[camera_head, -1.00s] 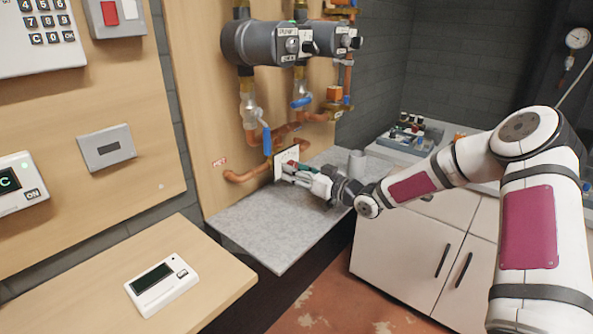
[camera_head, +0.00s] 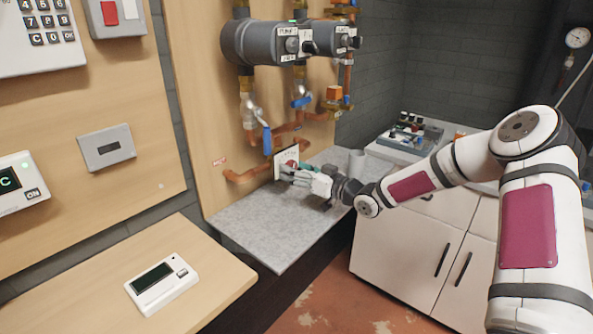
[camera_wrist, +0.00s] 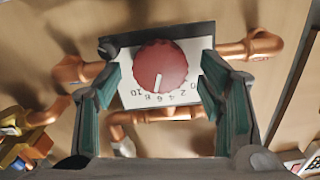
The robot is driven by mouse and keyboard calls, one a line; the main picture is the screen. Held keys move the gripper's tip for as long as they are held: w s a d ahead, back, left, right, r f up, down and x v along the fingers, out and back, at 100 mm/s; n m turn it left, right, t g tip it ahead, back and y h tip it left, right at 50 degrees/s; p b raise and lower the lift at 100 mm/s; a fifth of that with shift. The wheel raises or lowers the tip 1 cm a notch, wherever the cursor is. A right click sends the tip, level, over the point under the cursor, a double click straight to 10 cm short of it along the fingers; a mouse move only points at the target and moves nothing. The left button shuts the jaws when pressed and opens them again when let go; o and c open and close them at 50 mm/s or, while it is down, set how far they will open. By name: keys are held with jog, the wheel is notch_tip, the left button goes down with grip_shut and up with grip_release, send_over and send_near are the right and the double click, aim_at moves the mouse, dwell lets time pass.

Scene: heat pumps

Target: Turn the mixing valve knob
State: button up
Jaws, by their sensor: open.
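The mixing valve knob (camera_wrist: 161,66) is a round red dial with a white pointer line, on a white plate (camera_wrist: 140,95) with printed numbers. In the wrist view the pointer aims at the lower middle of the scale, near the 6 and 8. My gripper (camera_wrist: 160,88) is open, with one green-padded finger on each side of the knob. Clear gaps show between the fingers and the knob. In the head view my gripper (camera_head: 297,174) is at the plate above the grey shelf, and a bit of the red knob (camera_head: 291,164) shows behind the fingers.
Copper pipes (camera_head: 240,177) run beside and above the plate. A blue valve lever (camera_head: 267,140) hangs close above it. The shelf's front is clear.

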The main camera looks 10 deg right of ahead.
jog(key=v, duration=1.2)
